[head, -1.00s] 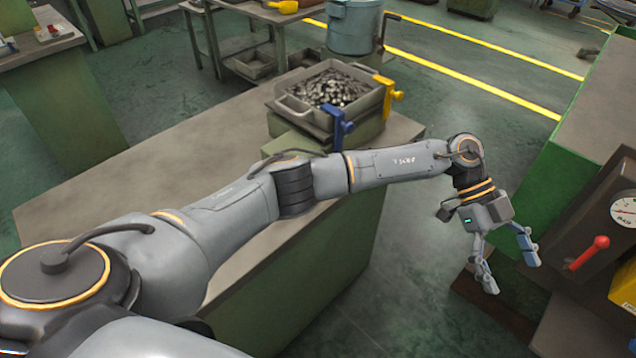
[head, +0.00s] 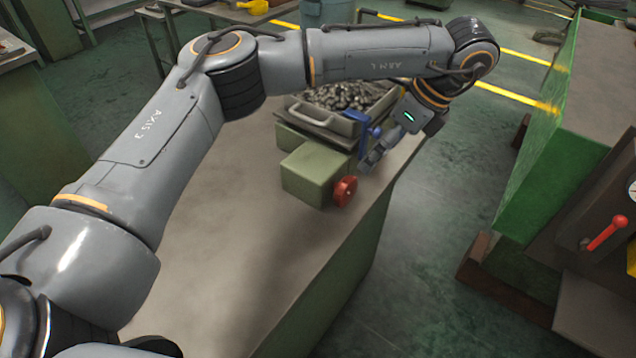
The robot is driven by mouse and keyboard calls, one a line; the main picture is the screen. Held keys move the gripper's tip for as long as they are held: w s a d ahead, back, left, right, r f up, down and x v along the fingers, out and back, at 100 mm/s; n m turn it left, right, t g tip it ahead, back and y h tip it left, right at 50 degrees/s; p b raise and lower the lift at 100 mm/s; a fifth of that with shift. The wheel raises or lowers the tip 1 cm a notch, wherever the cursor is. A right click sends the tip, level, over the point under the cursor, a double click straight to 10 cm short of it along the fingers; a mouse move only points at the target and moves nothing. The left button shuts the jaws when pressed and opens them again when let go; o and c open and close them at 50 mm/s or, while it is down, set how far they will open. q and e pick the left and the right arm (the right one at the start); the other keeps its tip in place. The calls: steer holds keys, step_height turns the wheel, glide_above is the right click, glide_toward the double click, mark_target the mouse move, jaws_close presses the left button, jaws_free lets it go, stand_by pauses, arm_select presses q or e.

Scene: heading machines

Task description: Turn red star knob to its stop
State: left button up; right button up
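The red star knob (head: 345,191) sits on the right side of a green block (head: 311,178) on the bench. My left gripper (head: 370,163) reaches down just above and right of the knob, with a small gap between them in the picture. Its fingers point down and to the left and overlap one another from this angle, so I cannot tell how far apart they are. I see nothing held in it. My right gripper is not in view.
The bench top (head: 215,235) is bare in front. A machine with a red lever (head: 607,233) stands at right.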

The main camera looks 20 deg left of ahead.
mark_target(353, 184)
arm_select(q)
steer(key=p+x, duration=0.1)
steer(key=x, duration=0.4)
steer(key=shift+f, duration=0.4)
steer(key=p+x, duration=0.1)
steer(key=x, duration=0.5)
steer(key=shift+a, duration=0.2)
steer(key=shift+a+f, duration=0.1)
steer(key=shift+f, duration=0.35)
steer(key=shift+a+f, duration=0.15)
steer(key=shift+f, duration=0.15)
steer(key=shift+c, duration=0.4)
steer(key=c, duration=1.1)
steer(key=shift+f, duration=0.1)
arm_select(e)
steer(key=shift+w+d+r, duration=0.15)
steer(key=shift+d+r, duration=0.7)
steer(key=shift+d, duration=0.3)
